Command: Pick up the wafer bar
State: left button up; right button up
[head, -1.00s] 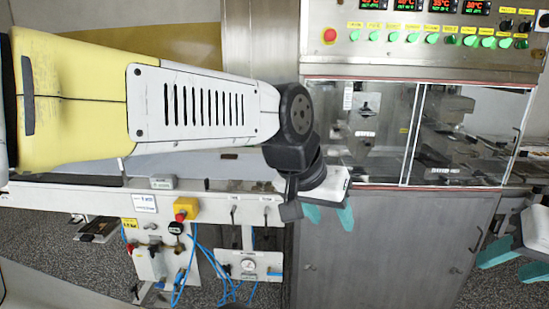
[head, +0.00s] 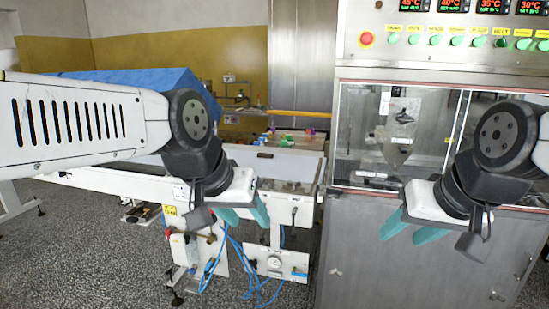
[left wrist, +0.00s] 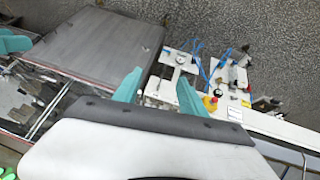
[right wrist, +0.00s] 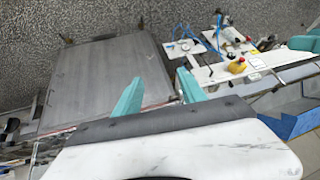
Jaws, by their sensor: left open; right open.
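I cannot make out a wafer bar in any view. Several small coloured pieces (head: 290,137), green, purple and orange, lie at the far end of the white conveyor; they are too small to identify. My left gripper (head: 247,216) is open and empty in front of the conveyor's near end; its teal fingers also show in the left wrist view (left wrist: 158,86). My right gripper (head: 412,232) is open and empty in front of the steel cabinet; its fingers also show in the right wrist view (right wrist: 160,90).
A steel machine with a clear-windowed housing (head: 405,140) and a button panel (head: 450,42) stands at the right. Its cabinet (head: 400,265) is below. A white conveyor frame (head: 115,182) with blue hoses runs left. A blue box-like shape (head: 150,80) is behind my left arm. Speckled floor (head: 80,250) lies at front left.

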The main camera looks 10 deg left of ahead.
aim_at(260, 154)
jog(key=i+j+u, duration=0.35)
jog(key=i, duration=0.2)
jog(key=i+u, duration=0.4)
jog(key=i, duration=0.15)
jog(key=i+u, duration=0.35)
jog(key=i, duration=0.2)
